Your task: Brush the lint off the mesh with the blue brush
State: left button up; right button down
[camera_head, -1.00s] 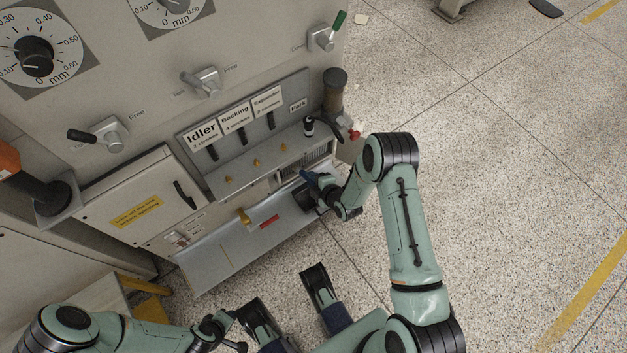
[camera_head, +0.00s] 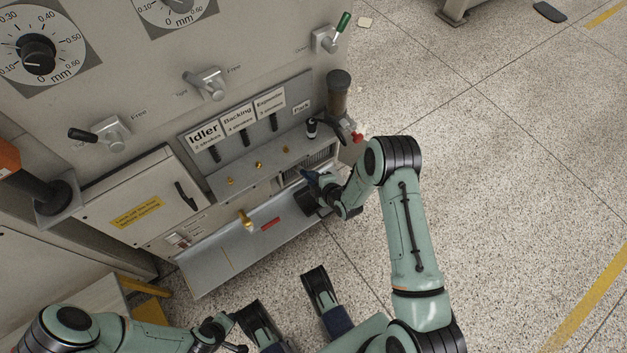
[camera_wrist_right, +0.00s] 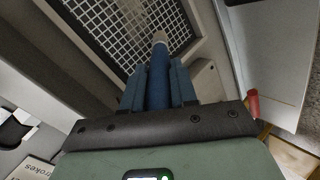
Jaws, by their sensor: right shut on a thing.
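My right gripper (camera_head: 313,182) is at the right end of the machine front, by the recess above the sloping metal tray. In the right wrist view it is shut on the blue brush (camera_wrist_right: 158,78), held between two blue fingers. The brush's pale tip points away from the gripper toward the white mesh (camera_wrist_right: 108,24); I cannot tell whether it touches. The mesh lies in a metal frame and is partly hidden by the brush and gripper. I cannot make out lint on it. My left arm's end (camera_head: 222,330) is at the bottom; its finger state is unclear.
A red-handled part (camera_wrist_right: 253,103) shows beside the gripper. Open floor lies right.

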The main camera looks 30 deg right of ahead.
jog(key=shift+w+d+b, duration=0.55)
jog(key=shift+d+b, duration=1)
jog(key=shift+d, duration=4.65)
jog(key=shift+s+a+r+p, duration=0.2)
jog(key=shift+a+p, duration=0.4)
jog(key=shift+a, duration=1.5)
jog(key=shift+s+a+r+p, duration=0.2)
jog(key=shift+a+p, duration=0.35)
jog(key=shift+a, duration=1.6)
jog(key=shift+s+a+r+p, duration=0.2)
jog(key=shift+a+p, duration=0.4)
jog(key=shift+a, duration=1.5)
jog(key=shift+w+r+p, duration=0.1)
jog(key=shift+r+p, duration=0.25)
jog(key=shift+r, duration=0.2)
jog(key=w+d+b, duration=0.1)
jog(key=d+b, duration=0.2)
jog(key=d, duration=0.9)
jog(key=shift+d, duration=0.35)
